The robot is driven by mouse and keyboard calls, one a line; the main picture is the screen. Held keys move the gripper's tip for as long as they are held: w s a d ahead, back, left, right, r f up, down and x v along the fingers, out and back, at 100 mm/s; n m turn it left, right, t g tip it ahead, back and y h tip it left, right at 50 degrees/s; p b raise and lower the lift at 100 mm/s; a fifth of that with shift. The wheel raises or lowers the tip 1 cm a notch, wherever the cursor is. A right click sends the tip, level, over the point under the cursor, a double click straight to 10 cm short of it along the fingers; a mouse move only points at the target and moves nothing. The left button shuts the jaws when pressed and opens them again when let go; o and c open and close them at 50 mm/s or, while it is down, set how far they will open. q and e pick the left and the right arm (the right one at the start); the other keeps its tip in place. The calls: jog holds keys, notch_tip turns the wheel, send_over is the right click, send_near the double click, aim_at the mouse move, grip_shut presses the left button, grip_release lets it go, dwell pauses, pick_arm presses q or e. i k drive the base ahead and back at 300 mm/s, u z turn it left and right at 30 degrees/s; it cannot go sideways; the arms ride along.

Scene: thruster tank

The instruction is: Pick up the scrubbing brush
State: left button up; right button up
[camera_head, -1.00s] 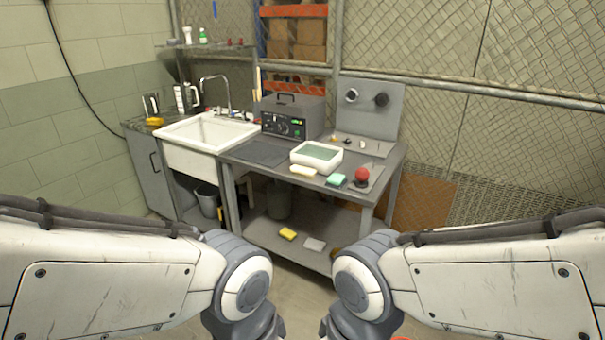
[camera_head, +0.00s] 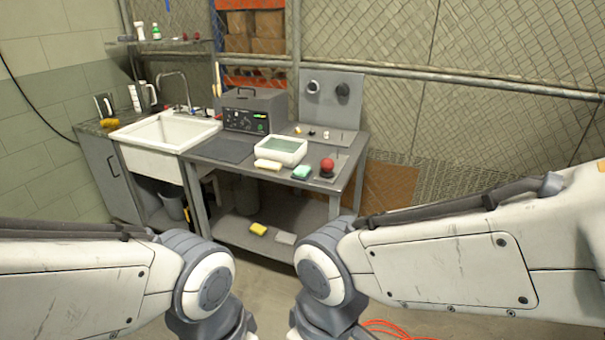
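I cannot make out a scrubbing brush for certain. A small yellow-orange item (camera_head: 110,122) lies on the counter left of the sink, too small to identify. On the workbench (camera_head: 215,149), a pale yellow block (camera_head: 268,165) and a green sponge-like block (camera_head: 302,172) lie in front of a white tray (camera_head: 291,157). A red ball-shaped thing (camera_head: 327,167) stands at the bench's right front. Both my arms show at the bottom, well short of the bench. Both grippers are out of view.
A white sink (camera_head: 165,131) stands left of the bench, and a grey control box (camera_head: 250,112) at its back. The lower shelf holds a yellow block (camera_head: 258,229) and a grey block (camera_head: 285,238). An orange cable (camera_head: 390,328) lies on the floor at lower right. Mesh fencing stands behind.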

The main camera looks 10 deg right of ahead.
aim_at(263, 165)
jog(key=u, duration=0.35)
jog(key=i, duration=0.55)
jog(key=u, duration=0.75)
jog(key=i, duration=1.65)
jog(key=z, duration=1.25)
jog(key=i, duration=0.8)
jog(key=z, duration=0.85)
